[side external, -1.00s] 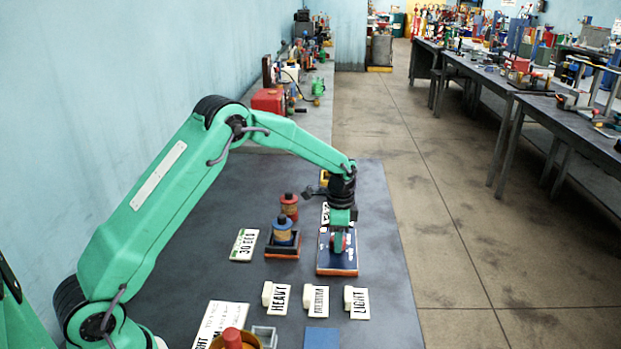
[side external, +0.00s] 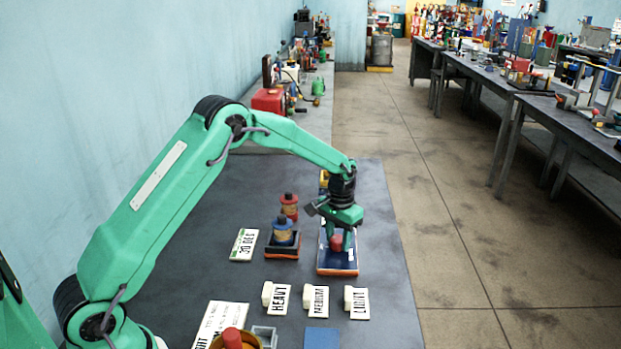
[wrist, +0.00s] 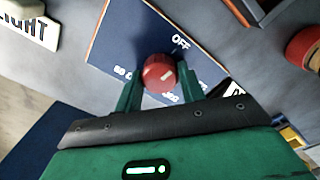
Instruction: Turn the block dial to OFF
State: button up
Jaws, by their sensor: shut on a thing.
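The block (side external: 338,268) is a blue-topped slab with orange-brown sides, lying on the dark table. Its red round dial (wrist: 158,68) has a short white mark, slanted up to the right in the wrist view. The white word OFF (wrist: 180,43) is printed on the panel up and right of the dial. Other markings, one starting with 60 (wrist: 120,71), are partly hidden by my fingers. My gripper (wrist: 160,84) points down over the block, shut on the dial with a green finger on each side. It also shows in the side view (side external: 334,236). The mark does not line up with OFF.
Cards reading HEAVY (side external: 282,299), MEDIUM (side external: 317,301) and LIGHT (side external: 358,303) stand in front of the block. A blue-capped jar (side external: 283,232) in a tray, a red-capped jar (side external: 289,205) and a 30 DEG card (side external: 244,245) are left. The table right of the block is clear.

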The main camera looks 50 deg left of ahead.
aim_at(338, 238)
jog(key=shift+n, duration=0.7)
jog(key=o, duration=1)
jog(key=shift+r, duration=0.1)
jog(key=shift+r, duration=3.85)
